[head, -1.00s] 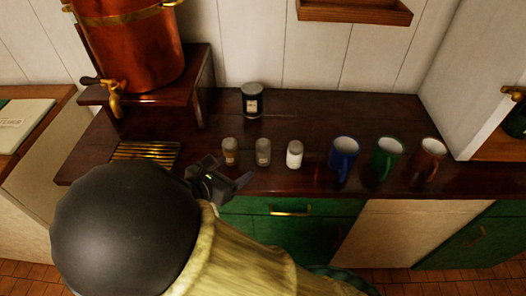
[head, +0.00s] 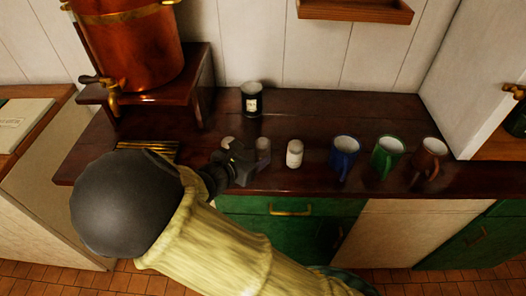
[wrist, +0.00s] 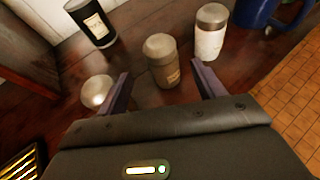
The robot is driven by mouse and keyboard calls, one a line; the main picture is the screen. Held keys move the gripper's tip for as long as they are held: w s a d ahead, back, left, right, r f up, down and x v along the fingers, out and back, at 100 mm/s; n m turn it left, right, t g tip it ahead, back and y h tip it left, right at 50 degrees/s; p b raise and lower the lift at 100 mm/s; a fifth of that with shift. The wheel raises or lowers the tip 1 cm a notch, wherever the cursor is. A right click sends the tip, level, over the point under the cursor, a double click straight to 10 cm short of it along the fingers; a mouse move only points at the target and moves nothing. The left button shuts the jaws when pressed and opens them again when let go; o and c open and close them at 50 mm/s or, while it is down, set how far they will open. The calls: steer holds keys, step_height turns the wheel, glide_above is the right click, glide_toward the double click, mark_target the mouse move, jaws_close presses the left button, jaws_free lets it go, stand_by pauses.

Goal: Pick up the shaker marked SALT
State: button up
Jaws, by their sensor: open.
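Three small shakers with grey lids stand in a row on the dark wooden counter. The middle shaker (wrist: 162,68), brownish with a small label, stands ahead of and between the open fingers of my gripper (wrist: 160,80). The left shaker (wrist: 97,90) is just outside the left finger; mostly its lid shows. The white shaker (wrist: 209,40) stands beyond the right finger. In the head view my gripper (head: 243,163) partly hides the left shaker (head: 228,142) and the middle shaker (head: 263,146); the white shaker (head: 294,155) is clear. I cannot read which label says SALT.
A black jar (head: 252,100) stands behind the shakers. Blue (head: 344,155), green (head: 387,155) and brown (head: 429,160) mugs stand to the right. A copper urn (head: 130,45) sits on a raised stand at left, with a brass grille (head: 150,148) below. The counter's back right is clear.

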mark_target(258, 151)
steer(key=x, duration=0.2)
steer(key=shift+w+d+f, duration=0.15)
steer(key=shift+w+d, duration=0.05)
steer(key=shift+w, duration=0.1)
steer(key=shift+w+d+f, duration=0.1)
steer(key=shift+w+d, duration=0.25)
steer(key=x, duration=0.4)
steer(key=shift+w+d, duration=0.15)
steer(key=c, duration=1.1)
